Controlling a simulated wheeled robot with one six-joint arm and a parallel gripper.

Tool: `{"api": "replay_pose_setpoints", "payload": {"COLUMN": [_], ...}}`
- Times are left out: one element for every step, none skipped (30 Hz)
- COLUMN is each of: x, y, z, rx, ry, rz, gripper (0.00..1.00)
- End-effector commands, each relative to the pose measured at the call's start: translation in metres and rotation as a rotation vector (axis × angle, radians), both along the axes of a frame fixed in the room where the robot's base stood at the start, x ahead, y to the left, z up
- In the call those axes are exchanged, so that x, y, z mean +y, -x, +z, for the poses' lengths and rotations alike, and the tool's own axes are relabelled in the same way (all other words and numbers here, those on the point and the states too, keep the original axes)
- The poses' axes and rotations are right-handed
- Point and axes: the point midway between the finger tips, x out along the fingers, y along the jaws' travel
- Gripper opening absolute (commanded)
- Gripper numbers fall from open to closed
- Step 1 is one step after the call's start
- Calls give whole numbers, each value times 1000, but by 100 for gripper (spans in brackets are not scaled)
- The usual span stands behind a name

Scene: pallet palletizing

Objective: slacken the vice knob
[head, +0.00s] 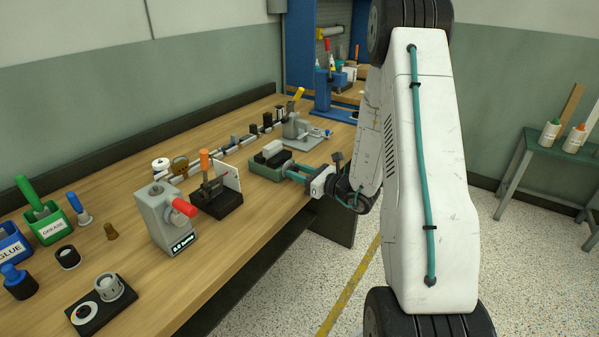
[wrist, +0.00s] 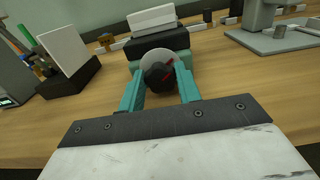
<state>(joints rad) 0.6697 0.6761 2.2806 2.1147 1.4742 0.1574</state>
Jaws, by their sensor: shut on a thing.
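The vice is a small green block (head: 263,171) near the front edge of the bench, with black and white blocks on top. In the wrist view its black block (wrist: 150,43) and white block (wrist: 151,18) stand behind the knob. In the head view my gripper (head: 294,171) reaches the vice from the right; the knob is hidden there.
A black fixture with a white plate (head: 231,176) stands left of the vice, before a grey device with a red handle (head: 160,215). A grey press (head: 297,127) on a flat base stands behind.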

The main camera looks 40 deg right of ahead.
Motion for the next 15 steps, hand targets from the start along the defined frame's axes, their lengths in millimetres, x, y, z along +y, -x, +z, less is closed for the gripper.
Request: {"api": "replay_pose_setpoints", "payload": {"x": [-2, -2, -2, -2, -2, -1, -1, -1, -1, -1, -1, 0, 0, 0, 0], "y": [0, 0, 0, 0, 0, 0, 0, 0, 0, 0, 0, 0, 0, 0, 0], "z": [0, 0, 0, 0, 0, 0, 0, 0, 0, 0, 0, 0, 0, 0, 0], "rx": [-6, -10, -17, -23, -29, -38, -45, -53, -63, -71, -79, -89, -97, -105, -116], "ry": [17, 28, 47, 62, 80, 104, 123, 145, 174, 195, 218, 247, 269, 292, 320], "rz": [-7, -7, -8, -8, -8, -8, -8, -8, -8, -7, -7, -7, -7, -7, -7], "gripper": [11, 11, 11, 11, 11, 11, 11, 11, 11, 11, 11, 11, 11, 11, 11]}}
